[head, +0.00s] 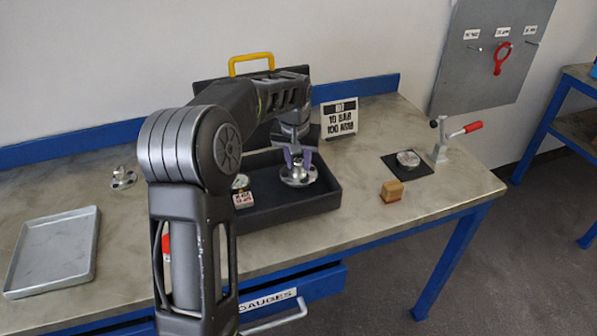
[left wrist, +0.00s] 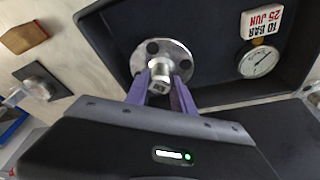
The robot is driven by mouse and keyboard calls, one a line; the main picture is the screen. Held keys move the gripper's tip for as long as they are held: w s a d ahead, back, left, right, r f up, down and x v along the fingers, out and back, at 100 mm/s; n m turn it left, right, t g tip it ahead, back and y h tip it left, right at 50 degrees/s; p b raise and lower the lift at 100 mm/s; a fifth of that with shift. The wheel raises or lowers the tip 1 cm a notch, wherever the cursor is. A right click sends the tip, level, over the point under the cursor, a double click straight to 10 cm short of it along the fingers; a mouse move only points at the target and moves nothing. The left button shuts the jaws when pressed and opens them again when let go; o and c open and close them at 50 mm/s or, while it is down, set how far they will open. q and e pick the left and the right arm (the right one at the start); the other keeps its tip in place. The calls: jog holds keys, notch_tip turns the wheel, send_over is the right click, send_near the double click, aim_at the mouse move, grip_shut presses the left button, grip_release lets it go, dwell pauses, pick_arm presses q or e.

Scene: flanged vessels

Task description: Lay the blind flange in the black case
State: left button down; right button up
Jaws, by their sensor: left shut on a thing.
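The blind flange (head: 298,179) is a round silver metal disc with bolt holes and a central stub. My left gripper (head: 297,160) has its purple fingers shut on that stub from above. The flange is within the outline of the black case (head: 290,207), towards its right side; I cannot tell whether it touches the floor. In the left wrist view the flange (left wrist: 176,62) hangs level with the fingertips (left wrist: 160,82), inside the case walls (left wrist: 100,40). The case lid, with a yellow handle (head: 250,60), stands open behind. My right gripper is not in view.
A gauge (left wrist: 258,62) with a tag (left wrist: 268,24) lies in the case's left part. A wooden block (head: 392,191), a black pad with a metal disc (head: 408,159), a toggle clamp (head: 442,140) and a sign (head: 339,118) are to the right. A grey tray (head: 53,252) lies left.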

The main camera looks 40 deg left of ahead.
aim_at(299, 172)
pick_arm(q)
jog(key=shift+f, duration=1.75)
jog(key=shift+f, duration=0.2)
jog(key=c, duration=1.1)
grip_release()
jog(key=shift+o, duration=0.2)
jog(key=v, duration=1.2)
jog(key=shift+r, duration=0.2)
jog(key=shift+d, duration=0.1)
